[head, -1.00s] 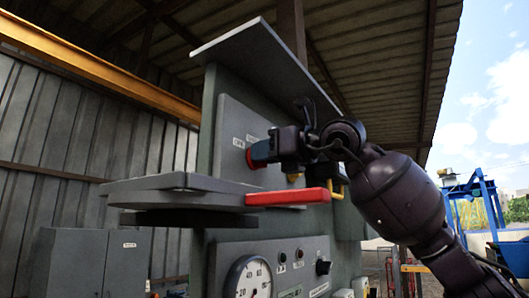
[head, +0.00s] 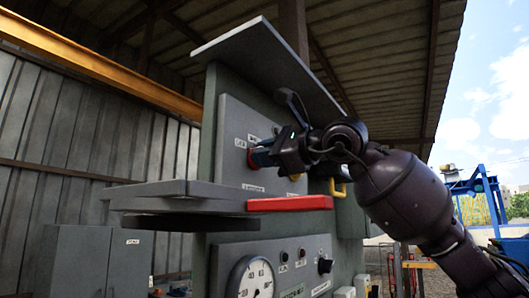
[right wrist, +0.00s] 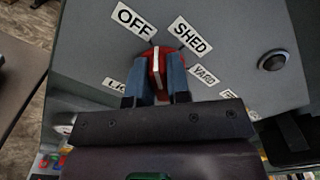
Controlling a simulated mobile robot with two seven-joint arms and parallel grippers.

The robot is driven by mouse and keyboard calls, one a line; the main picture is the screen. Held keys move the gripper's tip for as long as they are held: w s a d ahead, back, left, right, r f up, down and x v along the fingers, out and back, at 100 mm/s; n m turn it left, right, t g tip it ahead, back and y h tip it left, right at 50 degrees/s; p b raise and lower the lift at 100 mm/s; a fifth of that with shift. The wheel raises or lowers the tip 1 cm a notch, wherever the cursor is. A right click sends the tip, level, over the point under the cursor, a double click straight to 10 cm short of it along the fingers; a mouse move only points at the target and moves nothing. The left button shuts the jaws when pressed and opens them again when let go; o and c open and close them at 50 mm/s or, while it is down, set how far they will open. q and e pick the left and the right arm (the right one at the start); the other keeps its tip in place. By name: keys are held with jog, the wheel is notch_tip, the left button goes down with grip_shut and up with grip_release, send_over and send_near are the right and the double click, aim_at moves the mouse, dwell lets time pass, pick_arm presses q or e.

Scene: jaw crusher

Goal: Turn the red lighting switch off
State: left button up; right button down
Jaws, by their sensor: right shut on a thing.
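The red lighting switch (right wrist: 154,62) is a rotary knob with a white pointer stripe on a grey panel. In the right wrist view its stripe points up between the OFF label (right wrist: 136,20) and the SHED label (right wrist: 190,36). A YARD label (right wrist: 204,76) lies to the right, and other labels are partly hidden. My right gripper (right wrist: 160,76) has its blue fingers on both sides of the knob, shut on it. In the head view the gripper (head: 261,157) covers most of the red switch (head: 250,160). My left gripper is not in view.
A grey shelf-like plate (head: 150,195) and a red bar (head: 290,203) jut out below the switch. A round gauge (head: 255,280) and small knobs sit lower on the cabinet. A sloping hood (head: 255,42) overhangs the panel. A black button (right wrist: 273,61) lies right of the labels.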

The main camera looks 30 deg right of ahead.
jog(key=shift+f+n, duration=0.1)
jog(key=shift+n, duration=0.7)
jog(key=c, duration=1.1)
grip_release()
jog(key=b+v, duration=0.3)
jog(key=v, duration=0.8)
jog(key=shift+a, duration=0.1)
